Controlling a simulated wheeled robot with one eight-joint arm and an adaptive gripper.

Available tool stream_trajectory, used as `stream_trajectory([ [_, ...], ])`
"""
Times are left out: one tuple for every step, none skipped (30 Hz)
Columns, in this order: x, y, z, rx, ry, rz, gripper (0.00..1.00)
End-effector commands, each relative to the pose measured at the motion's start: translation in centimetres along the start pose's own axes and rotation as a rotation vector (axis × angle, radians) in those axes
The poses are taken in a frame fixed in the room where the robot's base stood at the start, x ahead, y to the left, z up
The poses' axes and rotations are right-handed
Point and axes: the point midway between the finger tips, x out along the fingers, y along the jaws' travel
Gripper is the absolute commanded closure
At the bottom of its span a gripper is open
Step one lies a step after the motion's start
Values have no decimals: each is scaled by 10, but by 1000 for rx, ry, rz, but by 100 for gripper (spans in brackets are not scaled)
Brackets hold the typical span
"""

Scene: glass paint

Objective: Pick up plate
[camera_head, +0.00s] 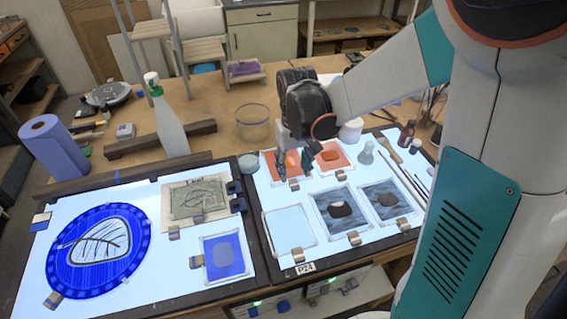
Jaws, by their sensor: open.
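A large round blue plate (63,273) with a pale leaf pattern lies flat on the left lit panel. Several small square plates lie about: a blue one (236,267) and a pale one with dark sketch lines (185,213) on the left panel, and a pale blue one (289,229), two grey ones with dark blots (328,225) and two orange ones (335,168) on the right panel. I cannot tell which one the task means. My gripper (295,166) is open, points down, and is over the orange plates, partly hiding the left one. Contact with it cannot be told.
A blue paper roll (53,148), a spray bottle (168,125) and a clear glass bowl (253,124) stand behind the panels. Small metal clips sit at the plates' edges. Brushes (404,182) and small bottles (407,134) are at the right. Bare table shows behind.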

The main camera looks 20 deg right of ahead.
Motion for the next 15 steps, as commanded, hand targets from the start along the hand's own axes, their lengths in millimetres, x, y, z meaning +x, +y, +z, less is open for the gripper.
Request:
stream_trajectory([
  [9,0,0,0,0,0,55],
  [13,0,0,0,0,0,55],
  [16,0,0,0,0,0,55],
  [18,0,0,0,0,0,55],
  [20,0,0,0,0,0,55],
  [22,0,0,0,0,0,55],
  [23,0,0,0,0,0,55],
  [24,1,0,0,0,0,55],
  [28,2,0,1,0,0,55],
  [31,2,0,1,0,0,55],
  [35,3,0,1,0,0,55],
  [41,5,0,2,0,0,55],
  [46,6,0,2,0,0,55],
  [51,7,1,2,0,0,55],
  [56,9,0,2,0,0,55],
])
